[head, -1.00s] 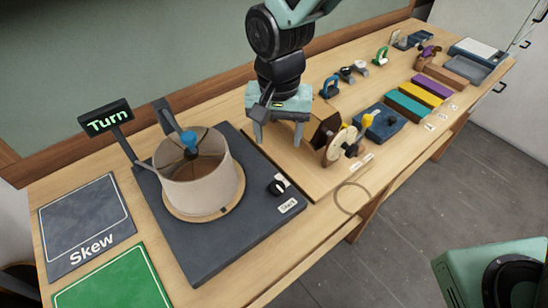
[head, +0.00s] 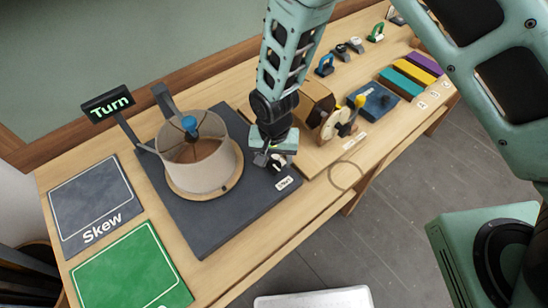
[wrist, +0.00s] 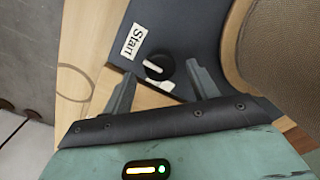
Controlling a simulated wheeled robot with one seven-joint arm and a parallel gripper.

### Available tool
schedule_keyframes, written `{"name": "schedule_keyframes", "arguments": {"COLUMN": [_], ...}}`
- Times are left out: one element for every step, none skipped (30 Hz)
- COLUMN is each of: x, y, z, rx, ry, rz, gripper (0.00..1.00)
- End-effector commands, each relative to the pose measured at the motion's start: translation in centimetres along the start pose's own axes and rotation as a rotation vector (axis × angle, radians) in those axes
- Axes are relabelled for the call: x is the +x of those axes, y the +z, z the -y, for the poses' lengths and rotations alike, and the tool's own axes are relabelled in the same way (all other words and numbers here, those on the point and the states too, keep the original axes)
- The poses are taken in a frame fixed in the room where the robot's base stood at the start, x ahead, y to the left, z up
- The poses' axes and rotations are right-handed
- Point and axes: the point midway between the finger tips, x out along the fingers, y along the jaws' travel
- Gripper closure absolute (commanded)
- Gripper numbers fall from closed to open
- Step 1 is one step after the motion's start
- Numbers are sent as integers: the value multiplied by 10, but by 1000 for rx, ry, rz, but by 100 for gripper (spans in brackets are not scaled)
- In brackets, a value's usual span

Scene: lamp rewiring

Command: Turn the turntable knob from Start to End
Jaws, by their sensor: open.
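The turntable knob (wrist: 158,67) is a black dial with a white pointer. It sits on the dark turntable base (head: 210,236) near the white Start label (wrist: 133,41). In the head view the knob (head: 277,163) is partly hidden by my gripper. My gripper (wrist: 158,80) is open, with one finger on each side of the knob's near edge in the wrist view. I cannot tell whether the fingers touch it. In the head view my gripper (head: 270,160) is right at the knob. No End label can be made out.
A lampshade (head: 197,165) stands on the turntable, close to the right finger in the wrist view. A sign reading Turn (head: 108,102) stands behind it. Skew (head: 95,205) and green (head: 130,275) mats lie to the left. A wooden reel (head: 335,125) stands to the right.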

Motion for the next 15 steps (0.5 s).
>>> {"name": "schedule_keyframes", "arguments": {"x": [4,6,10,11,12,14,15,16,16,17,17,17,17,17,17], "y": [0,0,0,0,0,0,0,0,0,0,0,0,0,0,0], "z": [0,0,0,0,0,0,0,0,0,0,0,0,0,0,0], "rx": [0,0,0,0,0,0,0,-1,-1,-1,-1,-1,-1,-1,-1], "ry": [1,1,1,1,0,0,0,0,-1,-1,-1,-1,-1,-1,-1], "rz": [1,2,2,1,1,0,0,0,0,0,0,0,0,0,0], "gripper": [41,41,41,41,41,41,41,41,41,41,41,41,41,41,41]}}
